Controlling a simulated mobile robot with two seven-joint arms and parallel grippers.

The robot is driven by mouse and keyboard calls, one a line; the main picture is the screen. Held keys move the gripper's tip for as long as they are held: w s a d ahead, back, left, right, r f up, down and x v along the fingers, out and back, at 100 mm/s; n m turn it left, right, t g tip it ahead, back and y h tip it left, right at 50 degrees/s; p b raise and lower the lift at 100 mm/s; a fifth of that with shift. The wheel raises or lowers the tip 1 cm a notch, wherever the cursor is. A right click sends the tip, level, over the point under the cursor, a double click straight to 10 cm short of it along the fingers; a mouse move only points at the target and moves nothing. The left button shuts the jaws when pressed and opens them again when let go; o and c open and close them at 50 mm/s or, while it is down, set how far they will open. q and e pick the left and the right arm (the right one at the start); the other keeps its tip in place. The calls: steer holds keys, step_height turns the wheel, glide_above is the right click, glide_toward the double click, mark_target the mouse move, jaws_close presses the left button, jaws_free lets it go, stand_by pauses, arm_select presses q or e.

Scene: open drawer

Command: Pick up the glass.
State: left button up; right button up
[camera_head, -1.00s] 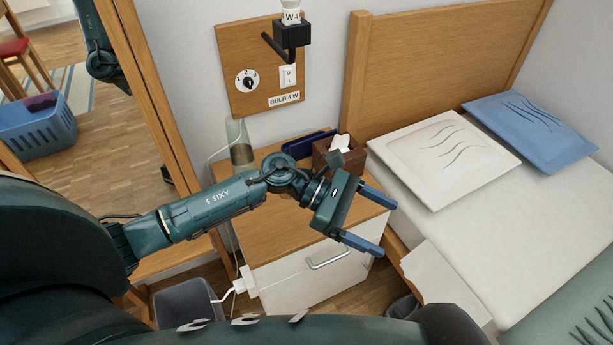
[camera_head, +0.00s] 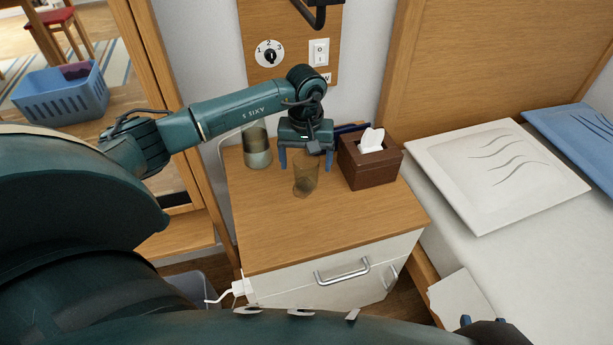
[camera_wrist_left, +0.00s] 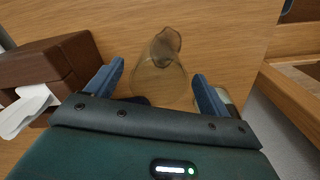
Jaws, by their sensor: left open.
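A small transparent brownish glass (camera_head: 306,180) stands on the wooden top of the nightstand (camera_head: 300,232), left of the tissue box. My left gripper (camera_head: 306,167) is open and points down at the glass, close behind it in the head view. In the left wrist view the glass (camera_wrist_left: 160,72) shows in the gap between the two blue fingers of my left gripper (camera_wrist_left: 157,72), with clear space to each finger. Blue tips of my right gripper (camera_head: 482,321) show at the bottom right edge, and the rest is cut off.
A brown tissue box (camera_head: 370,165) stands close to the right of my left gripper; it also shows in the left wrist view (camera_wrist_left: 60,50). A glass lamp (camera_head: 257,150) with a cable stands to the left. A dark blue object (camera_head: 350,127) lies behind. The front nightstand top is clear.

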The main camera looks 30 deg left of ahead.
arm_select(q)
step_height(320, 180, down, 2)
steer(key=shift+f, duration=0.1)
steer(key=shift+c, duration=0.4)
steer(key=c, duration=1.1)
steer(key=shift+o, duration=0.2)
